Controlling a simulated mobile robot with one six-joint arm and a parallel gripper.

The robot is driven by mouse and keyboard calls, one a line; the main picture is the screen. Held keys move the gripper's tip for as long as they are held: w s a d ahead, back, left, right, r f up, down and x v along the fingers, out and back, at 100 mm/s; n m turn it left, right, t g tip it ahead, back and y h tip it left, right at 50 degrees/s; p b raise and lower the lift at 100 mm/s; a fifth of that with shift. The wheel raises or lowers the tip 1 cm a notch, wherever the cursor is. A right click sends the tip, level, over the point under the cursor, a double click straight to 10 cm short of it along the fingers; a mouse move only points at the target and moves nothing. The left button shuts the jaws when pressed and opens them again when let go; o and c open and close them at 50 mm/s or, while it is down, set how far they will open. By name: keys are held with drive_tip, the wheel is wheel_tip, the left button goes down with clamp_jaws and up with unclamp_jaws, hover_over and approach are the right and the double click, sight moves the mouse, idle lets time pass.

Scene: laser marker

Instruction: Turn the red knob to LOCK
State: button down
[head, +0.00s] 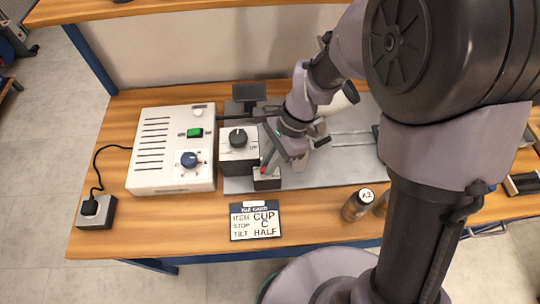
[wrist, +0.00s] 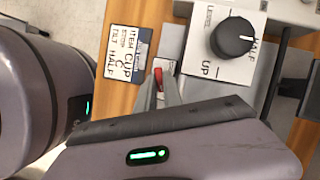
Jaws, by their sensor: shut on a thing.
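The red knob (wrist: 158,74) shows as a small red patch between my fingertips in the wrist view. It also shows in the head view (head: 262,170), on top of a small dark block (head: 267,183) at the front edge of the grey plate. My gripper (wrist: 164,88) is shut on the red knob. The fingers and gripper body cover most of the knob and its block, so its angle and any LOCK mark cannot be read. In the head view my gripper (head: 269,163) reaches down to it from the upper right.
A black tilt knob (wrist: 232,38) on a white-faced block, marked HALF and UP, stands close beside my gripper. A white power box (head: 145,165) with green switch and blue knob is at left. A card (head: 255,235) and a brown jar (head: 356,206) are in front.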

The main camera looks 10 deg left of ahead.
drive_tip(key=n+p, duration=0.1)
drive_tip(key=n, duration=0.1)
drive_tip(key=n+g+h+p, duration=0.1)
drive_tip(key=p, duration=0.1)
drive_tip(key=shift+w+a+r+n, duration=0.1)
drive_tip(key=shift+a+r+n, duration=0.1)
drive_tip(key=shift+n, duration=0.2)
drive_tip(key=n+h+p, duration=0.1)
drive_tip(key=n+p, duration=0.2)
drive_tip(key=shift+n+g, duration=0.3)
drive_tip(key=shift+g, duration=0.1)
drive_tip(key=n+h+p, duration=0.1)
drive_tip(key=n, duration=0.1)
drive_tip(key=n+p, duration=0.1)
drive_tip(key=n, duration=0.1)
drive_tip(key=n+h+p, duration=0.1)
drive_tip(key=shift+a+f+n+h, duration=0.15)
drive_tip(key=shift+a+n+h, duration=0.15)
drive_tip(key=shift+n, duration=0.1)
drive_tip(key=shift+p, duration=0.35)
drive_tip(key=c, duration=1.8)
unclamp_jaws()
drive_tip(key=shift+o, duration=0.2)
drive_tip(key=p+v, duration=0.4)
drive_tip(key=v, duration=1.3)
drive_tip(key=shift+p, duration=0.4)
